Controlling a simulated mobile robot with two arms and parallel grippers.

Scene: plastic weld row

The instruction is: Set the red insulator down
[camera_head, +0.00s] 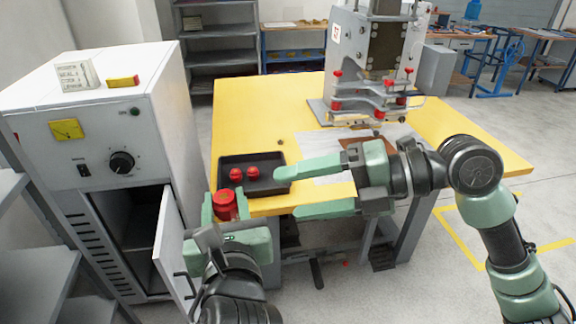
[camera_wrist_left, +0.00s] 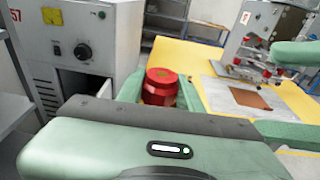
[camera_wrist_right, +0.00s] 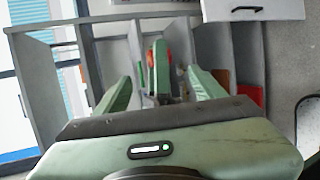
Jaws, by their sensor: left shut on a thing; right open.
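My left gripper (camera_head: 226,211) is shut on a red insulator (camera_head: 225,203), a ribbed cylinder, near the front left of the yellow table. The insulator also shows between the fingers in the left wrist view (camera_wrist_left: 160,86). Just behind it a black tray (camera_head: 281,188) on the table holds two smaller red knobbed pieces (camera_head: 244,173). My right gripper (camera_head: 300,190) is open and empty, with its fingers pointing left over the table's front edge and the tray's right side. In the right wrist view a bit of red shows beyond the right fingers beside a green finger.
A press-like machine (camera_head: 370,60) with red knobs stands at the table's back, with a white sheet and brown piece (camera_head: 380,142) before it. A grey cabinet (camera_head: 110,130) with an open door (camera_head: 172,250) stands at left. Bare yellow tabletop (camera_head: 250,115) lies behind the tray.

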